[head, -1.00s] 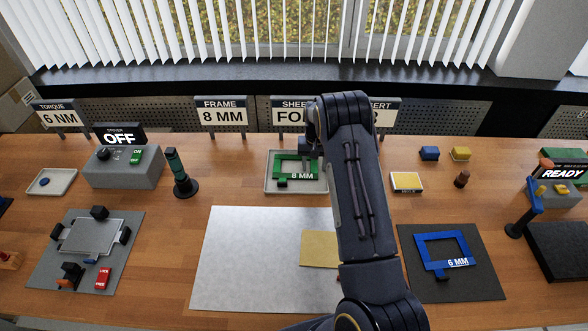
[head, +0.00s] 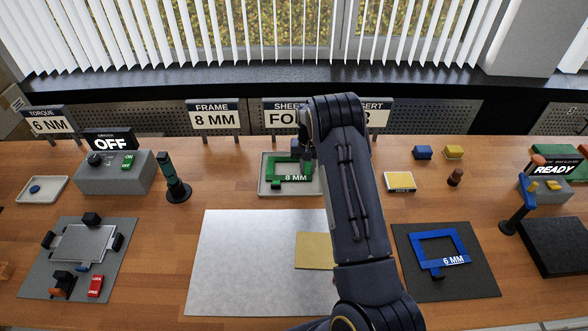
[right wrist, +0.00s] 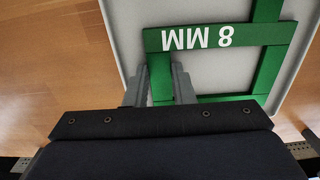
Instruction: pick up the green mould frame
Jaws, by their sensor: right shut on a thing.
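The green mould frame (head: 295,178), marked 8 MM, is in a shallow light-grey tray (head: 304,191) at the middle back of the table. My right gripper (head: 303,154) reaches down at the frame's far right part in the head view, and my arm hides some of that side. In the right wrist view, the frame (right wrist: 200,36) shows its white lettering upside down, and my right gripper (right wrist: 159,86) is shut on a green bar of it. I cannot see any clear gap between frame and tray (right wrist: 215,68). My left gripper is not in view.
A blue 6 MM frame (head: 416,244) lies on a dark mat at the right. A metal sheet (head: 235,260) and a yellow sheet (head: 312,251) lie in front. A dark green-topped tool (head: 170,175) stands left of the tray. A FRAME 8 MM sign (head: 216,118) stands behind.

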